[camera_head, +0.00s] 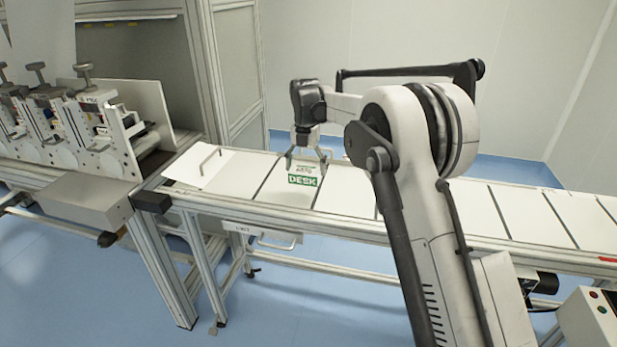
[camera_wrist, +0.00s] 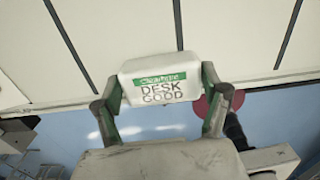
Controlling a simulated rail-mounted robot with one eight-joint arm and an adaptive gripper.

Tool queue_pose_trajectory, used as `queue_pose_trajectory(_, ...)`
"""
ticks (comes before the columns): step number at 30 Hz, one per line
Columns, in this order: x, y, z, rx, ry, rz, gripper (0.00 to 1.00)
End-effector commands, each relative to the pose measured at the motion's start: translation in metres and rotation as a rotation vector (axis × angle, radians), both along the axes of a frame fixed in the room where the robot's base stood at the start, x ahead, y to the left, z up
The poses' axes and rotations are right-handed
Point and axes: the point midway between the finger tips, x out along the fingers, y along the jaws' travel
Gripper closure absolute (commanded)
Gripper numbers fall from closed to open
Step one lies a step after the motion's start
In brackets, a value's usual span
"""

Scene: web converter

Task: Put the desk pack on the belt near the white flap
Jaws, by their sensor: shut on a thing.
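The desk pack (camera_head: 303,180) is white with a green band and the word DESK. It also shows in the wrist view (camera_wrist: 158,92). My gripper (camera_head: 307,165) is shut on it, with one finger on each side in the wrist view (camera_wrist: 160,100). The pack shows against the white belt (camera_head: 345,195); I cannot tell whether it touches the belt or hangs just above it.
Dark lines divide the belt, which runs right with clear sections (camera_head: 490,208). A machine with several clamp units (camera_head: 95,125) stands left of the flap. A handle (camera_head: 275,242) sticks out below the belt's front edge. A red disc (camera_wrist: 228,97) shows in the wrist view.

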Motion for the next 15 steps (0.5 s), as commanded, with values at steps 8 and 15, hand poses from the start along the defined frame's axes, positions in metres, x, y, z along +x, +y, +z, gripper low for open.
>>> queue_pose_trajectory(8,0.022,-0.005,-0.013,0.0,0.0,-0.001,0.53)
queue_pose_trajectory(15,0.023,-0.005,-0.033,0.0,0.0,0.0,0.53)
